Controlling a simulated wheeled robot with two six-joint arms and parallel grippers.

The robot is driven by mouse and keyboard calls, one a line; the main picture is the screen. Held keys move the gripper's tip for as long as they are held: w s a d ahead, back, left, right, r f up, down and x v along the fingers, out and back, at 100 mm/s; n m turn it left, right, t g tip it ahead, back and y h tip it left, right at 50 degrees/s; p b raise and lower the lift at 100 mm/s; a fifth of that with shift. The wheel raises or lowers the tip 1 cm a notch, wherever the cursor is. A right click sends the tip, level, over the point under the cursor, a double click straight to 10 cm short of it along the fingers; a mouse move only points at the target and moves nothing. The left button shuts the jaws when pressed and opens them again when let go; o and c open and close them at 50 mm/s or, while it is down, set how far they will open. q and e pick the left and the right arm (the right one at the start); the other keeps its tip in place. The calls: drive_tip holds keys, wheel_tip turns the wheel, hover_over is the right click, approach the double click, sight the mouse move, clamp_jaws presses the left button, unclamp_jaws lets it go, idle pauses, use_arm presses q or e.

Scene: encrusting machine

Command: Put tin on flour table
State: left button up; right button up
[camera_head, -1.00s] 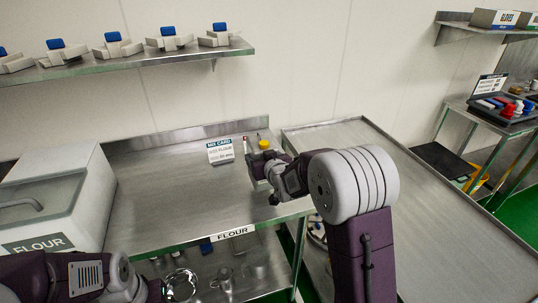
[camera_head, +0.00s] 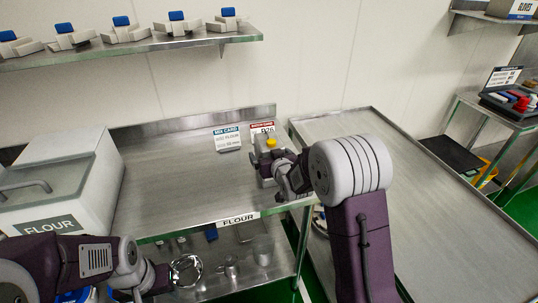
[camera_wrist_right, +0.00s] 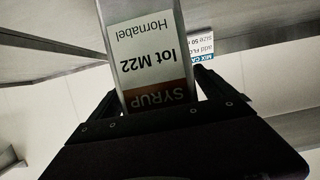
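The tin (camera_wrist_right: 150,55) fills the middle of the right wrist view, with a label reading SYRUP, lot M22, Hornabel. My right gripper (camera_wrist_right: 155,100) has a finger on each side of it and appears closed on it. In the head view the tin (camera_head: 262,170) is grey with a yellow cap, at the right end of the flour table (camera_head: 185,185). I cannot tell whether its base touches the tabletop. My left gripper (camera_head: 152,280) is low at the front left, apart from the tin; its finger opening is unclear.
A flour bin (camera_head: 60,185) stands on the table's left. A mix card (camera_head: 227,138) and a red-topped card (camera_head: 262,130) stand at the back. The table's middle is clear. An empty metal table (camera_head: 430,210) adjoins on the right. Metal vessels (camera_head: 262,250) sit below.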

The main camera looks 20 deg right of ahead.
drive_tip(key=v, duration=1.2)
drive_tip(key=s+f+g, duration=0.6)
drive_tip(key=s+f, duration=0.1)
drive_tip(key=s, duration=0.3)
drive_tip(key=s+f+g, duration=0.6)
drive_tip(key=s+f, duration=0.1)
drive_tip(key=s, duration=0.4)
drive_tip(key=shift+f+m+g, duration=0.25)
drive_tip(key=shift+m+g, duration=0.05)
drive_tip(key=shift+g, duration=0.1)
drive_tip(key=shift+s+a+r+p, duration=0.1)
drive_tip(key=shift+p, duration=0.2)
wheel_tip(320, 180, up, 6)
drive_tip(key=p, duration=0.6)
drive_tip(key=shift+r, duration=0.15)
